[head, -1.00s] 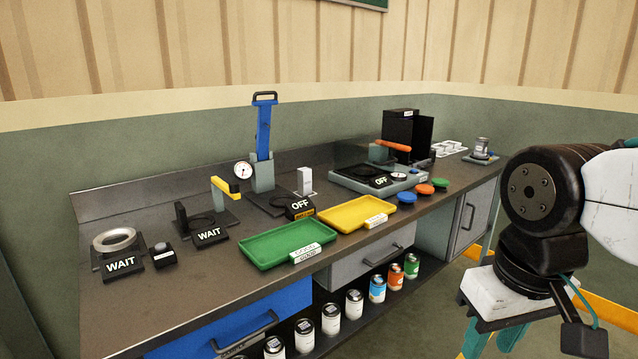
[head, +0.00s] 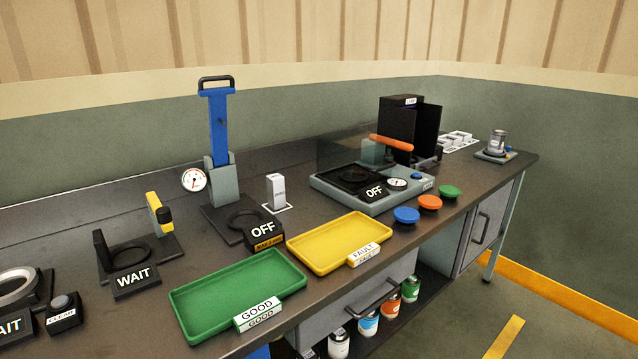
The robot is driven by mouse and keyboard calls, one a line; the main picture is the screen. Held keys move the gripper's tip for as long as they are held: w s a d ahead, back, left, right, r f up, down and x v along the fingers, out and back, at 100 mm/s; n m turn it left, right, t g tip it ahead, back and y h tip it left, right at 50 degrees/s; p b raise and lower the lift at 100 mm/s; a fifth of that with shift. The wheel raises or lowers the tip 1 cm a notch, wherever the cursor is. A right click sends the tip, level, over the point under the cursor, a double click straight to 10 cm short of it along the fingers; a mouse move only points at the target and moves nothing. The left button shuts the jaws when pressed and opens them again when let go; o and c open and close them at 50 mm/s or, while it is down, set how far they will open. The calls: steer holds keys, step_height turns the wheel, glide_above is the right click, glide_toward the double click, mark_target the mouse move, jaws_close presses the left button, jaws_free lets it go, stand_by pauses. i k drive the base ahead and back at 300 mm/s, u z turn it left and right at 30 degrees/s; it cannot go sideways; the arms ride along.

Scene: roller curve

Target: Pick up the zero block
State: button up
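A small pale upright block (head: 276,188) stands on a white-edged square on the bench, behind the black OFF sign (head: 264,231). It has a small label on its side, too small to read; it looks like the zero block. It stands to the right of the blue-handled press (head: 218,130) and behind the yellow tray (head: 340,240). Nothing touches it from above. My gripper is not in view.
The round gauge (head: 194,180) and press stand close left of the block. A grey test unit (head: 372,190) with an orange handle (head: 391,143) is to its right. The green tray (head: 235,295) and colored buttons (head: 406,215) line the front. Floor is clear at right.

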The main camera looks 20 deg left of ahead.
mark_target(275, 182)
steer(key=z, duration=0.1)
steer(key=i, duration=0.75)
steer(key=u, duration=0.85)
steer(key=i, duration=0.65)
steer(key=u, duration=0.75)
